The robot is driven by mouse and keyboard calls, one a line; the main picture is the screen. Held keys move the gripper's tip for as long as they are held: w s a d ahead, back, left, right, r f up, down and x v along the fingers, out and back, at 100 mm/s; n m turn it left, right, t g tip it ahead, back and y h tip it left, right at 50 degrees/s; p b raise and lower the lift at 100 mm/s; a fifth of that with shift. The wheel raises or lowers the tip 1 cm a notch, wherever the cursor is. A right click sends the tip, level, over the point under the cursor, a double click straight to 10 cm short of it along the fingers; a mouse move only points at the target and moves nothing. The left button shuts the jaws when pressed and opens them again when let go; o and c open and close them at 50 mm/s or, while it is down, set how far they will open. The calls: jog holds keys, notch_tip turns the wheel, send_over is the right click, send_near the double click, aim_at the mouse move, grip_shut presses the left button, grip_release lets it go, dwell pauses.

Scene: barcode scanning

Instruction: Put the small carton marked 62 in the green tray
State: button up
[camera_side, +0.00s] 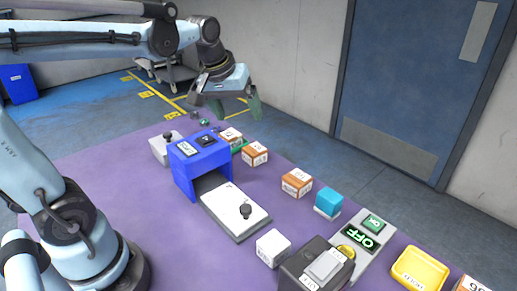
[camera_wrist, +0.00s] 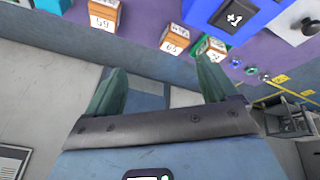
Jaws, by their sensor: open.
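My gripper (camera_side: 236,107) is open and empty, raised beyond the back edge of the table; its green fingers (camera_wrist: 163,78) are wide apart in the wrist view. A small white-and-orange carton (camera_side: 230,136) sits at or in a green tray (camera_side: 240,147), mostly hidden; in the wrist view this carton (camera_wrist: 210,49) has an unclear mark. Beside it is a carton (camera_side: 254,153) whose mark looks like 63 or 65 in the wrist view (camera_wrist: 174,39). Another carton (camera_side: 297,182) seems to read 59 in the wrist view (camera_wrist: 103,13). I cannot make out a clear 62.
A blue arch-shaped box (camera_side: 200,160) with a white sliding plate (camera_side: 236,208) stands mid-table. A white cube (camera_side: 273,247), blue block (camera_side: 328,201), OFF panel (camera_side: 361,236), yellow tray (camera_side: 420,268) and another carton (camera_side: 470,285) lie to the right. The left tabletop is clear.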

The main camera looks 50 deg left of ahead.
jog(key=s+d+f+m+t, duration=0.2)
jog(key=s+d+f+m, duration=0.3)
jog(key=s, duration=0.3)
jog(key=shift+d+f+m+t+h, duration=0.3)
jog(key=shift+d+f+m+h, duration=0.1)
jog(key=shift+d+m, duration=0.4)
jog(key=shift+s+r, duration=0.1)
